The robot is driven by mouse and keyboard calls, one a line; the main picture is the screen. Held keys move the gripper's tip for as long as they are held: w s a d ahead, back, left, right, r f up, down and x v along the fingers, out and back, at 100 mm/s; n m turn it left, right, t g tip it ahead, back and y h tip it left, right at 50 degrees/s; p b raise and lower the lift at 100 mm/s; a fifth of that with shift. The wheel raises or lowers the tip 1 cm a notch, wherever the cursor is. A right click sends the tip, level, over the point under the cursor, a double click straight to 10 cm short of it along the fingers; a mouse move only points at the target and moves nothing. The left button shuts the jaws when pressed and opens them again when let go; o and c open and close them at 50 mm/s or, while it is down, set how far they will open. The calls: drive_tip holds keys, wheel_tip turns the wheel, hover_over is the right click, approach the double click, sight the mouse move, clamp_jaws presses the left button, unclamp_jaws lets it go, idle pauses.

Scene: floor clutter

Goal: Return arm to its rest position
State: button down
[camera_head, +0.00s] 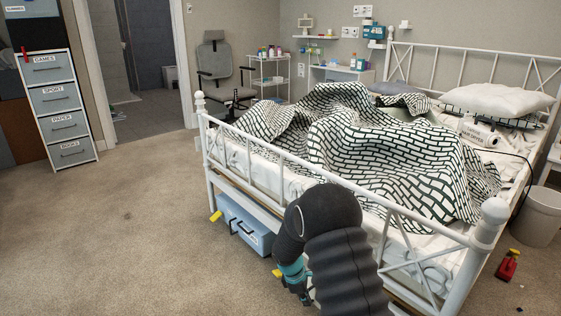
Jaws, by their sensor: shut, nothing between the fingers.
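My arm (338,250), with a black ribbed sleeve, rises from the bottom edge in front of the bed's footboard and bends over at the top. Its end points down to the left. My gripper (304,294) hangs low beside a teal band, close to the floor at the foot of the bed. It is small and dark here, and partly hidden by the arm. It is shut, and I see nothing held in it.
A white-framed bed (248,148) with a rumpled patterned blanket (350,140) stands at right. Blue boxes (245,223) sit under it. Yellow items (216,216) and a red item (508,265) lie on the floor. A bin (541,215) stands right. Carpet (120,240) at left is clear.

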drive_tip(key=s+d+r+m+t+y, duration=0.1)
drive_tip(key=s+r+m, duration=0.7)
drive_tip(key=s+r, duration=0.8)
drive_tip(key=s+d+r+m+t+y, duration=0.2)
drive_tip(key=s+d+r+m+t, duration=0.2)
drive_tip(key=s+r, duration=1.2)
wheel_tip(320, 180, up, 5)
drive_tip(key=d+m, duration=0.2)
drive_tip(key=m, duration=0.2)
drive_tip(key=shift+s+d+t+y, duration=0.15)
drive_tip(key=shift+d+t+y, duration=0.1)
drive_tip(key=shift+t+y, duration=0.05)
